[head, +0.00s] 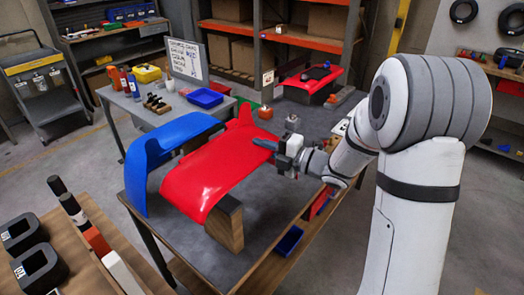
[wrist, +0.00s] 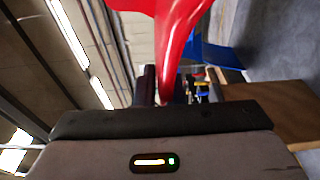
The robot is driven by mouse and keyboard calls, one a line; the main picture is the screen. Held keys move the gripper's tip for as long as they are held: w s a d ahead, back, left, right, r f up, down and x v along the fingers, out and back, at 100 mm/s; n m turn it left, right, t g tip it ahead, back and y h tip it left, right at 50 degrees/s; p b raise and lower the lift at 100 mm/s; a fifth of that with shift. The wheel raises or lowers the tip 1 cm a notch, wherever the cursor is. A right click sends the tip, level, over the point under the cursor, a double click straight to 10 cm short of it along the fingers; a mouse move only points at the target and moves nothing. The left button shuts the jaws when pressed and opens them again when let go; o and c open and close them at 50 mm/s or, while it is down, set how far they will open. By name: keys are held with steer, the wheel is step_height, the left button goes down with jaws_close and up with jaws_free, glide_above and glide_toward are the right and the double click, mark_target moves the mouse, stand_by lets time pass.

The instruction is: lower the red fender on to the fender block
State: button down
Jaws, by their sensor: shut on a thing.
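The glossy red fender (head: 215,172) is a curved panel above the grey-topped table, with its broad end toward the front. My gripper (head: 270,145) is shut on its right edge. In the wrist view the red fender (wrist: 178,22) rises from between the dark jaws (wrist: 155,88). The fender block (head: 226,223), brown with a dark top, stands under the fender's front right end.
A blue fender (head: 150,155) stands close along the red one's left side. A small blue tray (head: 289,240) lies below the table's right edge. A grey cube-like part (head: 292,123) is behind my gripper. Another red panel (head: 312,80) rests farther back. The table's front left is clear.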

steer(key=shift+w+a+f+b, duration=0.1)
steer(key=shift+w+f+b, duration=0.25)
steer(key=shift+f, duration=0.35)
steer(key=shift+r, duration=0.1)
steer(key=shift+b, duration=0.6)
step_height(320, 180, down, 8)
steer(key=b, duration=0.8)
steer(key=shift+r, duration=0.2)
steer(key=c, duration=1.5)
jaws_free()
steer(key=shift+o, duration=0.2)
